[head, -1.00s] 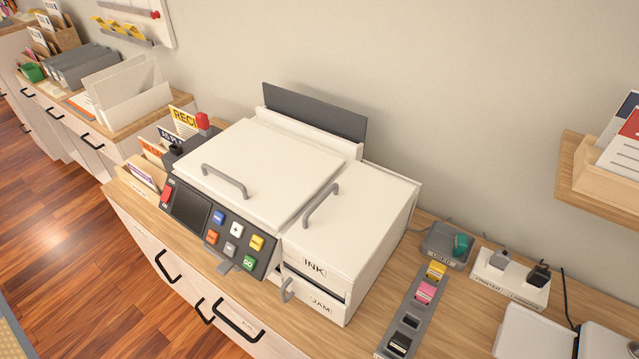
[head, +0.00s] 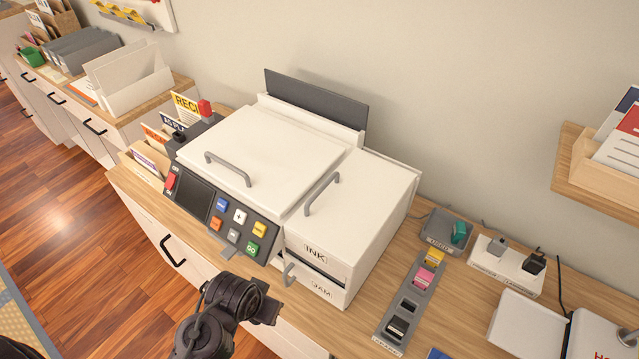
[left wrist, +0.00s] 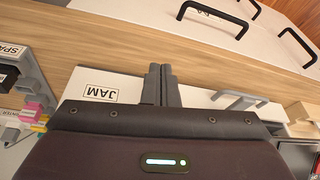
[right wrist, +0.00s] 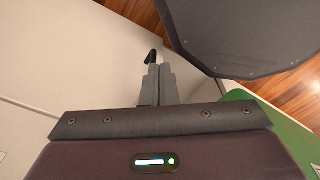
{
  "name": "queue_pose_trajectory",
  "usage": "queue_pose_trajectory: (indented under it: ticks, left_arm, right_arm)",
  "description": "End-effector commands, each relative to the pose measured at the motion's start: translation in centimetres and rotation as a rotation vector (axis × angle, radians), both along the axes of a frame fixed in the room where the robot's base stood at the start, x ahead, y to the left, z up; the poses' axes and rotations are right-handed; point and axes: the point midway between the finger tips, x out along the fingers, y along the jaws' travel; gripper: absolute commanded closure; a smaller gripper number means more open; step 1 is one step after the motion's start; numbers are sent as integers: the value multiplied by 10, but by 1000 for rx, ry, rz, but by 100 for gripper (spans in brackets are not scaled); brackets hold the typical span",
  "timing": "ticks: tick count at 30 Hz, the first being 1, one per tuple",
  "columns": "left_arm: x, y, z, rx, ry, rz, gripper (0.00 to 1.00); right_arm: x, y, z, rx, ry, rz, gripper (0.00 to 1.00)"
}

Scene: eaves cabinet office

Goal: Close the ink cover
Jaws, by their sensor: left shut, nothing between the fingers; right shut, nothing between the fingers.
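The ink cover (head: 362,198) is the white lid on the right of the printer, with a grey handle (head: 322,194) on top and an INK label (head: 316,252) on its front. A dark gap shows under its front edge, above the JAM panel (head: 322,289). My left gripper (head: 268,304) is in front of the printer, below the control panel, apart from the cover. In the left wrist view its fingers (left wrist: 160,85) are shut and empty, over the JAM panel (left wrist: 98,84). My right gripper (right wrist: 158,84) shows only in the right wrist view, shut and empty beside white cabinet fronts.
A grey lever (head: 289,274) sticks out beside the JAM panel. The control panel (head: 224,222) is to its left. A cartridge rack (head: 408,310), a used-cartridge tray (head: 447,231) and a power strip (head: 507,265) lie right of the printer. The wall stands close behind.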

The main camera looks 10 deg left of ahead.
Motion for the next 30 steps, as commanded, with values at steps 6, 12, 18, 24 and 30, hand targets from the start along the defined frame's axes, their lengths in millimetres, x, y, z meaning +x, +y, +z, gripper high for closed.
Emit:
queue_pose_trajectory:
  ticks: [6, 12, 18, 24, 30]
  left_arm:
    - [34, -5, 104, -4, -268, -68, 100]
    - [78, -25, 166, -28, -605, -182, 100]
    - [104, -46, 212, -70, -877, -285, 100]
    - [112, -58, 235, -98, -1009, -337, 100]
    - [132, -66, 233, -101, -1016, -338, 100]
  right_arm:
    - [0, 0, 5, 0, 0, 0, 100]
    - [0, 0, 6, 0, 0, 0, 100]
    - [0, 0, 6, 0, 0, 0, 100]
    - [0, 0, 6, 0, 0, 0, 100]
    - [0, 0, 16, 0, 0, 0, 100]
